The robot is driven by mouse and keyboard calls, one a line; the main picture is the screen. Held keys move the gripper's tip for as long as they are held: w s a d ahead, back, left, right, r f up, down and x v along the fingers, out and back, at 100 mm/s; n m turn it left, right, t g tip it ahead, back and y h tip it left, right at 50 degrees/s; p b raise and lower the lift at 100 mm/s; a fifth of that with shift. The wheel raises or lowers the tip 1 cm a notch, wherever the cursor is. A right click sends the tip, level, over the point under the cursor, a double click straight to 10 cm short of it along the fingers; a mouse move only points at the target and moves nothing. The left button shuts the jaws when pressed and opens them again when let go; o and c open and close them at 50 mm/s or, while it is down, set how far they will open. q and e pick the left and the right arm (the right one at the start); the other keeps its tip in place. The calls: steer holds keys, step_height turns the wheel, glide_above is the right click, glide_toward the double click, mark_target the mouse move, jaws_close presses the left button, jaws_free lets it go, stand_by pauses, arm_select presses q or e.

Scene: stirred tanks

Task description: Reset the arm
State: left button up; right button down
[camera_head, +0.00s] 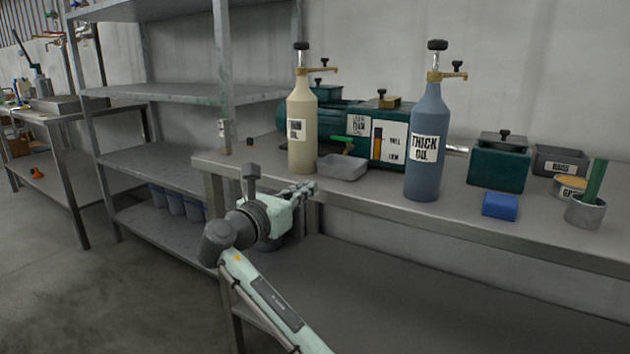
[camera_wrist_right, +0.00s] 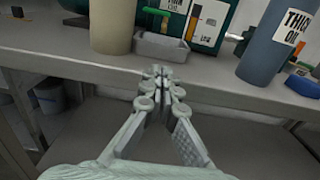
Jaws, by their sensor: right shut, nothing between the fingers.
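My right gripper (camera_head: 308,187) is in front of the workbench's front edge, near the bench's left end. It is shut and empty; its fingertips meet in the right wrist view (camera_wrist_right: 160,72), just below a small grey tray (camera_wrist_right: 160,46). My right arm reaches up from the bottom of the head view. My left gripper is not in view. The cream bottle (camera_head: 302,125) and the blue bottle labelled THICK OIL (camera_head: 427,140) stand upright on the bench, both apart from the gripper.
The grey workbench (camera_head: 370,205) also holds a green machine (camera_head: 390,135), a dark green box (camera_head: 498,165), a blue block (camera_head: 500,205) and a grey cup (camera_head: 585,212). Floor at lower left is clear.

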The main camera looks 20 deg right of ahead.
steer(key=v, duration=0.5)
steer(key=s+d+f+m+g+y+p, duration=0.1)
steer(key=s+d+f+m+y, duration=0.15)
steer(key=f, duration=0.75)
steer(key=s+d+f+m+g+y, duration=0.2)
steer(key=s+f+m, duration=0.2)
steer(key=f, duration=0.6)
steer(key=s+d+f+m+g+y+p, duration=0.1)
steer(key=s+d+f+m+y, duration=0.2)
steer(key=f, duration=0.7)
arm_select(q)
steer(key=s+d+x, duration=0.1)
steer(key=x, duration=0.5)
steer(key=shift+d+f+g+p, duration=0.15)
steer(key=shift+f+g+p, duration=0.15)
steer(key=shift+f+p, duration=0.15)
arm_select(e)
steer(key=s+f+m+g+y, duration=0.1)
steer(key=s+f+m, duration=0.3)
steer(key=s, duration=0.4)
steer(key=s+d+f+m+g+y, duration=0.1)
steer(key=s+f+m+y, duration=0.1)
steer(key=s+f+m, duration=0.3)
steer(key=s+d+f+m+g+y, duration=0.1)
steer(key=s+f+m, duration=0.3)
steer(key=s, duration=0.7)
steer(key=shift+s+f+m+g+y, duration=0.4)
steer(key=shift+m+y, duration=0.25)
steer(key=shift+m, duration=0.2)
